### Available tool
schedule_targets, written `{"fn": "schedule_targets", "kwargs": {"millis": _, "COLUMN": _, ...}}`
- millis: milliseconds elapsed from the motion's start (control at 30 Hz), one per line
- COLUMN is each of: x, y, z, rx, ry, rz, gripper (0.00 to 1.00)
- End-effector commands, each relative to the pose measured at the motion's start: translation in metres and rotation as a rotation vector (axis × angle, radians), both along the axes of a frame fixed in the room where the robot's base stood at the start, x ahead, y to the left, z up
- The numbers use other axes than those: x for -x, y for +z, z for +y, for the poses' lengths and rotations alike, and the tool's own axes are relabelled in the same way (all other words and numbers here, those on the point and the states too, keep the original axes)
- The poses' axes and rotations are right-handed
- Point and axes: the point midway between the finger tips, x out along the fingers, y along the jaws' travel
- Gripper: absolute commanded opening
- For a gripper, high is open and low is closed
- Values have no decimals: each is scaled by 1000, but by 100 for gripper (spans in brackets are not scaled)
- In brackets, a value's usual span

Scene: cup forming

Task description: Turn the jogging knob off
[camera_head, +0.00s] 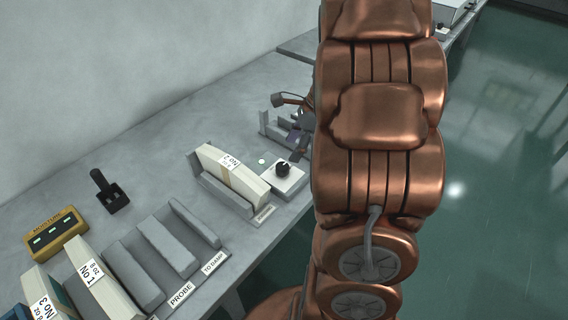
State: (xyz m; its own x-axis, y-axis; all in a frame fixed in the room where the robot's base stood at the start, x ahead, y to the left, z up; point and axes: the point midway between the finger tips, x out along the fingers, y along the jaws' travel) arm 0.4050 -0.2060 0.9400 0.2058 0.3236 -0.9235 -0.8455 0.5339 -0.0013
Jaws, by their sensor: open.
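A black round knob (283,169) sits on top of a small white box (289,183) near the front edge of the grey bench. I take it to be the jogging knob; its pointer setting is too small to read.
Left of the box, a labelled block No 2 (231,174) stands in a grey holder. Grey slotted holders (162,248), block No 1 (98,278), a yellow moisture meter (56,235) and a black switch stand (109,192) are further left. The bench behind them is clear.

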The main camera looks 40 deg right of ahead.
Motion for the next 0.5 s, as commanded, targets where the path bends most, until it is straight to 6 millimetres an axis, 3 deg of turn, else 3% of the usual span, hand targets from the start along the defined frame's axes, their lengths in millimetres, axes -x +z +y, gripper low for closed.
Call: {"fn": "schedule_targets", "kwargs": {"millis": 500, "x": -12, "y": -59, "z": 23, "rx": -3, "ry": 6, "rz": 4, "gripper": 63}}
